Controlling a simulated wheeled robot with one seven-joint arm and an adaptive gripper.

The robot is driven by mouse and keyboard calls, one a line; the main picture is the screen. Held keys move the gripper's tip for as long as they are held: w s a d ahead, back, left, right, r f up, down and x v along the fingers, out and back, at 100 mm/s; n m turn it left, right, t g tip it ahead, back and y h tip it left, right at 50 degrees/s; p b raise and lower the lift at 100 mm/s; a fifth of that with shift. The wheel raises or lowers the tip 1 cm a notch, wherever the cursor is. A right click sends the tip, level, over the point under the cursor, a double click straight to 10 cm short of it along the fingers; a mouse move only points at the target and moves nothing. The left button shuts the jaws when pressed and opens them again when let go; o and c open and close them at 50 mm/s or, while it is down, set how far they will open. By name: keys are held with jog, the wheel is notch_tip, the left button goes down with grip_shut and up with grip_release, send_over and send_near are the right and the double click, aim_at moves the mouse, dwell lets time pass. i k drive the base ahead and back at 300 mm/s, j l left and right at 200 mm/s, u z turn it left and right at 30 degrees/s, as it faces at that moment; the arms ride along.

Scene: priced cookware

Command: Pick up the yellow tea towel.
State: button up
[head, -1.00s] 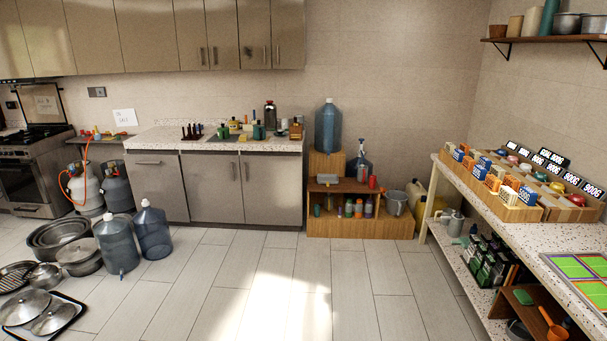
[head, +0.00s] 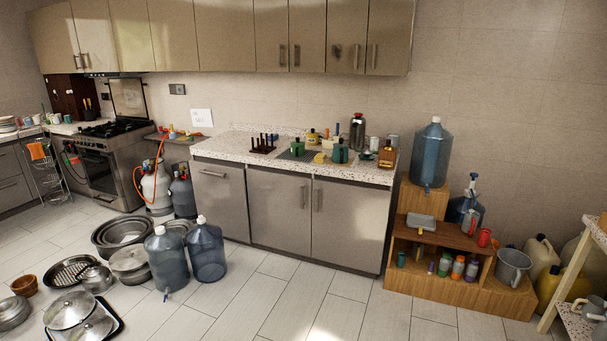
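I cannot make out a yellow tea towel for certain in the head view. A small yellow item (head: 319,157) lies on the counter beside the green bottles, too small to identify. An orange cloth (head: 37,151) hangs at the far left, by a wire rack near the stove. My gripper is not in view.
Blue water jugs (head: 167,262), metal pots (head: 125,232) and lidded pans (head: 70,310) stand on the floor at left. A wooden crate shelf (head: 412,272) with bottles stands right of the counter (head: 345,173). The tiled floor (head: 270,310) in front is clear.

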aim_at(320, 158)
jog(key=i+u, duration=0.25)
jog(key=i, duration=2.1)
jog(key=i+l, duration=0.1)
jog(key=i, duration=0.6)
jog(key=i+u, duration=0.1)
jog(key=i, duration=0.6)
jog(key=i+l, duration=0.2)
jog(key=i, duration=0.45)
jog(key=i+l+u, duration=0.1)
jog(key=i, duration=0.6)
